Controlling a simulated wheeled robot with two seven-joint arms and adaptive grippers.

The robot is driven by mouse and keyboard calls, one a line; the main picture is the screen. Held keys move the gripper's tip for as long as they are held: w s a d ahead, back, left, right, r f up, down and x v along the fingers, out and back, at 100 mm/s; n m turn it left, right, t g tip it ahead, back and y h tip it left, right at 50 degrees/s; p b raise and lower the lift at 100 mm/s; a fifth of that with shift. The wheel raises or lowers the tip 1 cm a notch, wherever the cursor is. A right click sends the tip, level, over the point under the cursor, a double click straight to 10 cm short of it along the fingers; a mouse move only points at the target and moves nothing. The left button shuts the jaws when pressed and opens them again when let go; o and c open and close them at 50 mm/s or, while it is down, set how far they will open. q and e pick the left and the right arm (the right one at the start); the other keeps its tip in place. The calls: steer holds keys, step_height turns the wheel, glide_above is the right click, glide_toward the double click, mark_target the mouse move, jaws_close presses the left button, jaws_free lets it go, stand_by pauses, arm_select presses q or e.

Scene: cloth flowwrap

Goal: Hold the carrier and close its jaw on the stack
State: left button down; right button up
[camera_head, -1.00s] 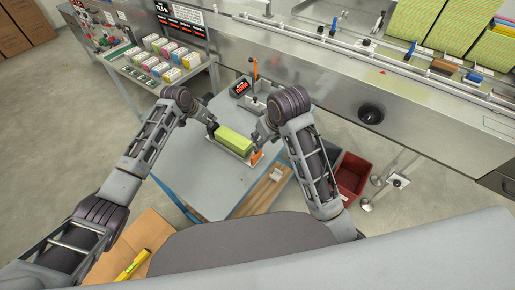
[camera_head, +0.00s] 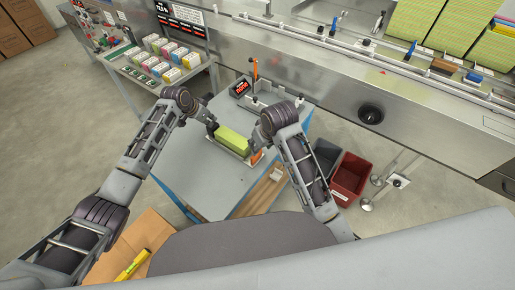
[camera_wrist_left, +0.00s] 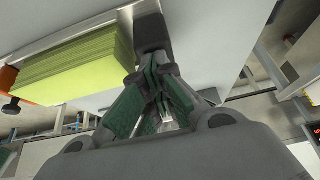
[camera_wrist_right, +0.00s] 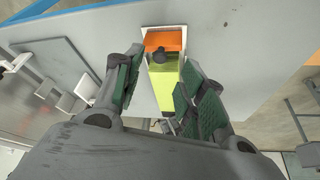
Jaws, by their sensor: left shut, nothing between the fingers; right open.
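The carrier is a pale open tray whose white rim (camera_wrist_right: 146,62) shows in the right wrist view. It holds a yellow-green stack (camera_head: 233,139), also seen in the left wrist view (camera_wrist_left: 75,66). An orange jaw (camera_wrist_right: 164,40) with a black knob (camera_wrist_right: 160,55) stands at the carrier's near right end. My left gripper (camera_head: 213,127) is shut and empty beside the far left end of the stack; its fingers (camera_wrist_left: 160,88) are close to the carrier's end. My right gripper (camera_wrist_right: 158,82) is open, above the jaw end, its fingers apart on either side of the stack in that view.
The carrier lies on a grey table (camera_head: 205,185). A small display (camera_head: 240,88) and an orange-handled lever (camera_head: 255,68) stand behind it. A red bin (camera_head: 349,178) is right of the table. A shelf with colored boxes (camera_head: 165,55) is at the back left. The table's left front is clear.

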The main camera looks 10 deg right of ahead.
steer(key=shift+x, duration=2.7)
steer(key=shift+c, duration=0.3)
jaws_close()
